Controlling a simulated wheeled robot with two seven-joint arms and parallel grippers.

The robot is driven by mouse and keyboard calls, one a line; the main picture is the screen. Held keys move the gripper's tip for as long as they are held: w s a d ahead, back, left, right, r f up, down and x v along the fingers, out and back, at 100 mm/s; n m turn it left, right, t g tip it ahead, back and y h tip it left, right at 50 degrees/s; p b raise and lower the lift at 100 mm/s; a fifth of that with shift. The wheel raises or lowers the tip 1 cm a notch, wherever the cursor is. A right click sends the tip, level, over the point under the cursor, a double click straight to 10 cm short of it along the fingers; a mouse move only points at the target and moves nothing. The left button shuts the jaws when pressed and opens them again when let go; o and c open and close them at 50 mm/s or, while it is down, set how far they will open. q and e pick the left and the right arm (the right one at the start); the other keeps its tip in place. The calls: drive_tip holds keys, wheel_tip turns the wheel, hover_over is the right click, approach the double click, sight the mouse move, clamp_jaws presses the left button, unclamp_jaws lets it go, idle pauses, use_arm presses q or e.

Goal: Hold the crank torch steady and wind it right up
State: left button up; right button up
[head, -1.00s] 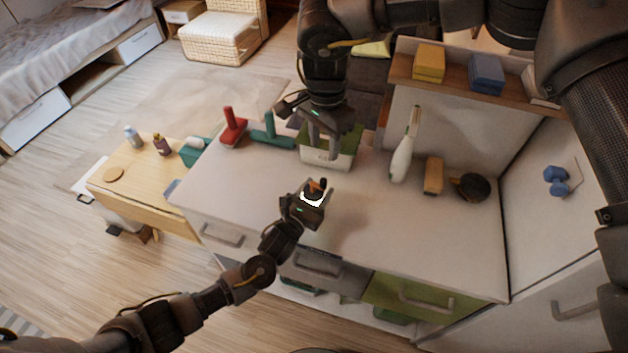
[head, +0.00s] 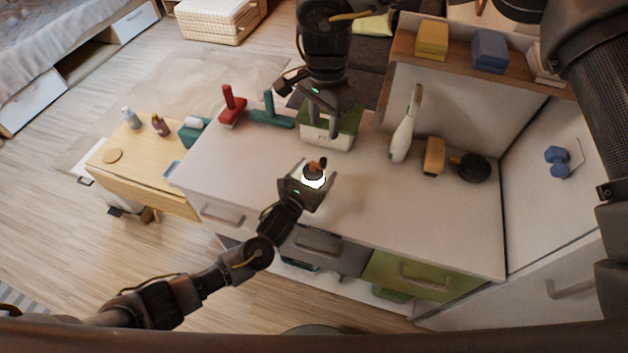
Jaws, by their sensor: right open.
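The crank torch (head: 314,181) is a small dark piece with a bright white band and an orange and dark part on top. It appears above the white worktop, near its front edge. My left gripper (head: 309,186) comes up from the lower left with its fingers on either side of the torch and looks shut on it. My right gripper (head: 333,118) hangs from above, open and empty, apart from the torch and farther back. It partly covers a white and green box. The torch's underside is hidden by the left gripper.
The white and green box (head: 318,133) stands at the back of the worktop (head: 240,165). Red (head: 231,112) and teal (head: 277,121) tools lie to its left. A white bottle-like item (head: 402,138), a yellow block (head: 434,156) and a dark round item (head: 473,167) stand right. The worktop's centre right is clear.

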use_arm(q)
drive_tip(key=v, duration=1.1)
drive_tip(key=shift+s+a, duration=0.1)
